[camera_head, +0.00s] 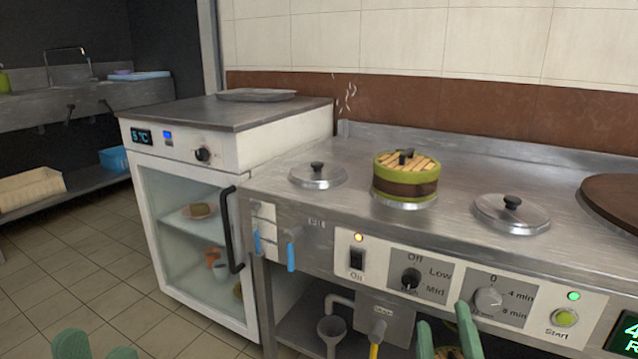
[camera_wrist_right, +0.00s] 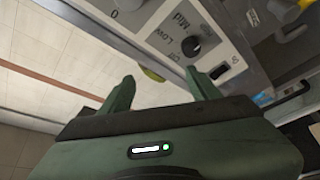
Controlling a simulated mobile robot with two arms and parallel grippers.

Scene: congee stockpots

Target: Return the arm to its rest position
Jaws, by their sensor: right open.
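My right gripper (camera_head: 447,335) is at the bottom edge of the head view, in front of the stove's control panel. Its two green fingers stand apart. It also shows in the right wrist view (camera_wrist_right: 163,88), open with nothing between the fingertips, and the panel's knob and switch appear beyond it. My left gripper (camera_head: 97,348) shows only its green fingertips at the lower left, apart, over the tiled floor. Both arms are otherwise out of the head view.
The steel stove (camera_head: 330,215) carries a green bamboo steamer (camera_head: 405,190) between two lidded pots (camera_head: 318,176) (camera_head: 511,213). A dark round lid (camera_head: 613,200) lies at the right. A glass-door fridge (camera_head: 195,240) stands left of it. Floor (camera_head: 95,265) is clear at the left.

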